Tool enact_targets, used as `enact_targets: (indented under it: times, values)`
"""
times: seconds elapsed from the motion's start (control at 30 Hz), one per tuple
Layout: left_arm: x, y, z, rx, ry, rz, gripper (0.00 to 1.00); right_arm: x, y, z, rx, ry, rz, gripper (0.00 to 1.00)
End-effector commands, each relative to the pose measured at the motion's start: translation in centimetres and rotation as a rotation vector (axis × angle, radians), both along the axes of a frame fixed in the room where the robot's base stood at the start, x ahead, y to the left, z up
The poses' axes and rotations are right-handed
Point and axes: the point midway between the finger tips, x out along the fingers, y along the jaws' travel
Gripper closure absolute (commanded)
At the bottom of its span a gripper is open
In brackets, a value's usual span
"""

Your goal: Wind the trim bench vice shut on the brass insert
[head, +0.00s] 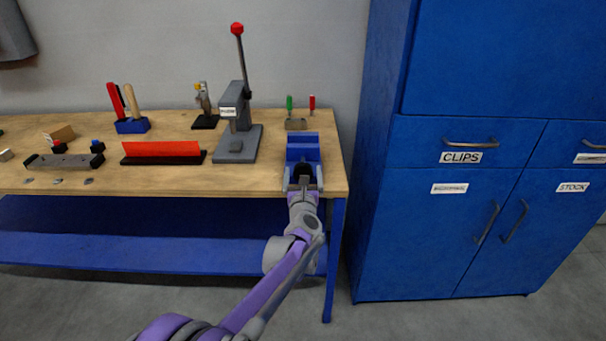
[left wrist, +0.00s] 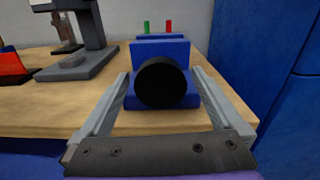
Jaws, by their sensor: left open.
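The blue bench vice (head: 303,143) stands at the right end of the wooden bench, near its front edge. In the left wrist view the vice body (left wrist: 160,48) is straight ahead, with a round black knob (left wrist: 161,85) facing me. My left gripper (head: 303,179) is at the front of the vice. It is open, with one finger on each side of the black knob and a visible gap on both sides. I cannot make out the brass insert or whether anything is between the vice jaws. My right gripper is not in view.
A grey lever press (head: 237,145) with a red-tipped handle stands left of the vice. A small holder with green and red handles (head: 297,123) is behind it. A tall blue cabinet (head: 380,190) is close on the right.

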Motion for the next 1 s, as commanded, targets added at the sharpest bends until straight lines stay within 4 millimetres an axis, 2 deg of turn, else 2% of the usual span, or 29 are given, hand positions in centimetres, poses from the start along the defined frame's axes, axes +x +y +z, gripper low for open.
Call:
enact_targets:
  times: [0.2,0.6,0.67,1.0]
  values:
    - [0.01,0.00,0.01,0.000,0.000,0.000,0.00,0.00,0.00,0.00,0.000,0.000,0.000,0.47]
    - [-0.02,0.00,0.01,0.000,0.000,0.000,0.72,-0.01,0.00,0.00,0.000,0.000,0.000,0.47]
    - [-0.02,0.00,0.01,0.000,0.000,0.000,0.82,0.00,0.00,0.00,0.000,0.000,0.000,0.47]
    - [-0.02,-0.03,0.02,0.064,0.000,0.000,0.82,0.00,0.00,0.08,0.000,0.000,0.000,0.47]
